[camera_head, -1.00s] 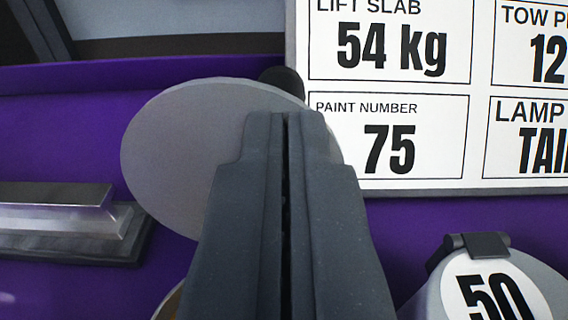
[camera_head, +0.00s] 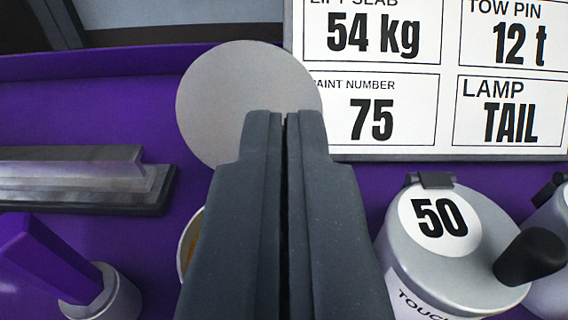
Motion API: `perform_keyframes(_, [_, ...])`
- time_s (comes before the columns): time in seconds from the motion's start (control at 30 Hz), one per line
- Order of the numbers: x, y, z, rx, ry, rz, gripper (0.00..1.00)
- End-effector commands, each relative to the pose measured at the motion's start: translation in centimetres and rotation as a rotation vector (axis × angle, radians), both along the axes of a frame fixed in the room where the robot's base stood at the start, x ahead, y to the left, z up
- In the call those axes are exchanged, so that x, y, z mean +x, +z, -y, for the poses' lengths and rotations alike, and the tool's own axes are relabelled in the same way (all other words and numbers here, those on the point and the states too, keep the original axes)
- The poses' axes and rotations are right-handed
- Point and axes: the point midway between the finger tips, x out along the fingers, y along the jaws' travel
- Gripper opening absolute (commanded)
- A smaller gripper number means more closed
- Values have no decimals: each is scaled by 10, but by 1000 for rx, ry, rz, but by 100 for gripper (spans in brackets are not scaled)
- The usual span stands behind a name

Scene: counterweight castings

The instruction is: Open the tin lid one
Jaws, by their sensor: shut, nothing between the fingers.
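A round grey lid (camera_head: 225,95) stands raised, its plain face toward the camera, at the upper middle. Below it, the pale rim of an open tin (camera_head: 190,240) shows at the left edge of my gripper; most of that tin is hidden. My gripper (camera_head: 285,115) is shut and empty, its tips overlapping the lower right of the lid in the picture. I cannot tell whether they touch it. To the right, a grey tin (camera_head: 465,285) marked 50 has its lid (camera_head: 480,225) down, with a hinge at the back and a black knob.
A white sign (camera_head: 430,75) with printed boxes stands behind. A grey metal bar (camera_head: 80,180) lies at the left. A purple handle (camera_head: 45,255) on a grey round base is at the lower left. Another tin (camera_head: 550,240) is cut off at the right edge. The back surface is purple.

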Motion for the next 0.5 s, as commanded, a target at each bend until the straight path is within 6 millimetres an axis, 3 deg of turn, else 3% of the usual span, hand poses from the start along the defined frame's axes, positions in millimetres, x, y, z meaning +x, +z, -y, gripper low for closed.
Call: perform_keyframes(0.5, [-72, 21, -1, 0, 2, 1, 0])
